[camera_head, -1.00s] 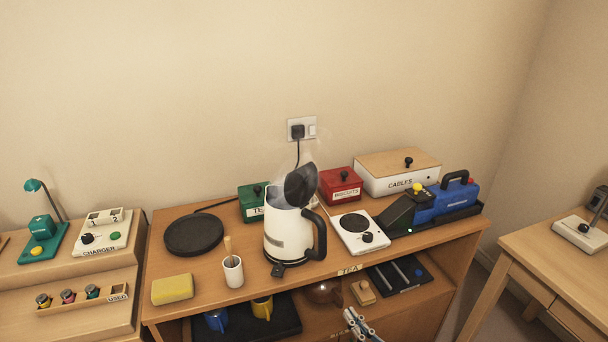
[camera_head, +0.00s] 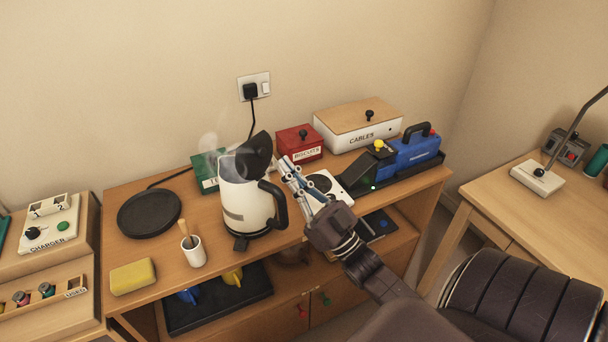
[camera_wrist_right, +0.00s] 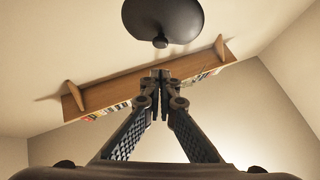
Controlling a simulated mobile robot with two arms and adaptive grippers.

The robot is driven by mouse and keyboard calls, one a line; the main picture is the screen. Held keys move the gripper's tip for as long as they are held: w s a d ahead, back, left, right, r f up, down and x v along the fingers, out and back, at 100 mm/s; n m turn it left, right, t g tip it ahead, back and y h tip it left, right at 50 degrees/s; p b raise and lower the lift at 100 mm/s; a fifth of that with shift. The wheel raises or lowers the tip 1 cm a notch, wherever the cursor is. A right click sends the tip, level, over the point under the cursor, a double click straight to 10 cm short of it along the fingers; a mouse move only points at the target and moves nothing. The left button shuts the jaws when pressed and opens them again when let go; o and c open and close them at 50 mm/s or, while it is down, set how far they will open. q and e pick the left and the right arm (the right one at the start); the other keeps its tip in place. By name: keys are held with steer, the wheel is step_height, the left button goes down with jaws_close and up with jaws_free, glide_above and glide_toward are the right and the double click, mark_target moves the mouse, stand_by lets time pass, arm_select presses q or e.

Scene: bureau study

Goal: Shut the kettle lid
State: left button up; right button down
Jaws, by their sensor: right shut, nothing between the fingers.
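The white kettle (camera_head: 245,203) stands upright on the wooden cabinet top, with a black handle on its right side. Its black lid (camera_head: 260,149) is open, tilted up steeply at the back right of the rim. Faint steam rises beside it. My right gripper (camera_head: 285,166) is shut and empty, with its fingertips just right of the lid and above the handle; I cannot tell whether they touch. In the right wrist view the closed fingertips (camera_wrist_right: 161,76) point toward a dark rounded shape (camera_wrist_right: 162,20), which I cannot identify for sure. My left gripper is out of view.
A white hotplate (camera_head: 323,186) lies behind my right fingers. A red biscuit box (camera_head: 298,140), a green box (camera_head: 206,170) and a cables box (camera_head: 358,122) stand at the back. A white cup (camera_head: 194,252), yellow sponge (camera_head: 133,276) and black round plate (camera_head: 149,213) are left.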

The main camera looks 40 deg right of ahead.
mark_target(258, 156)
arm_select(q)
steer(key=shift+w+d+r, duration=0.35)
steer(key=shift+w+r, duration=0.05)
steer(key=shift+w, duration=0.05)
arm_select(e)
steer(key=shift+w+a+f, duration=0.2)
steer(key=shift+w, duration=0.75)
steer(key=shift+w+a+f, duration=0.15)
steer(key=shift+w, duration=0.75)
arm_select(q)
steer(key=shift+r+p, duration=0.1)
steer(key=shift+p, duration=0.25)
